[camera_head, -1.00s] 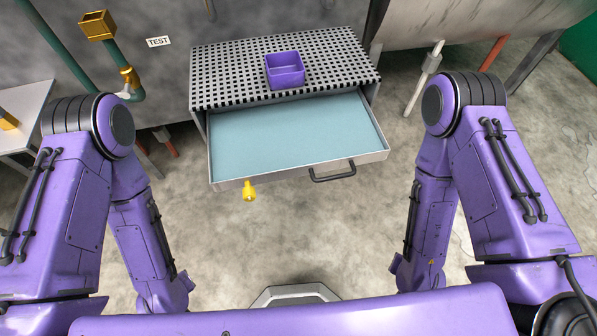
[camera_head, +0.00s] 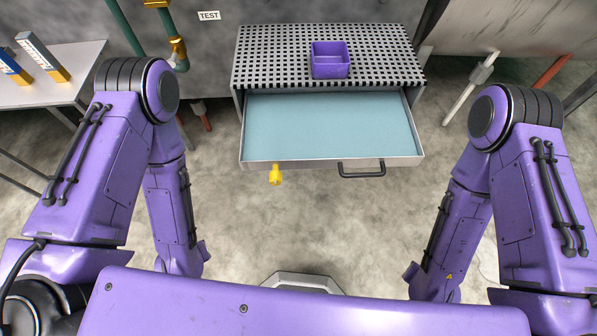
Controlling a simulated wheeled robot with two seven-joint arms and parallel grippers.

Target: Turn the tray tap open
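The tray (camera_head: 232,163) is a pulled-out metal drawer with a pale blue inside, below a perforated grate. The yellow tray tap (camera_head: 275,175) sticks out of its front face near the left end and points down. The tap is too small to tell whether it is open or closed. My two purple arms hang down on the left and right, and both grippers are out of view. No part of my arms touches the tap or the tray.
A dark handle (camera_head: 361,170) is on the tray front. A purple box (camera_head: 330,60) sits on the perforated grate (camera_head: 270,60). A pale table (camera_head: 75,60) with small boxes stands at the left. The concrete floor before the tray is clear.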

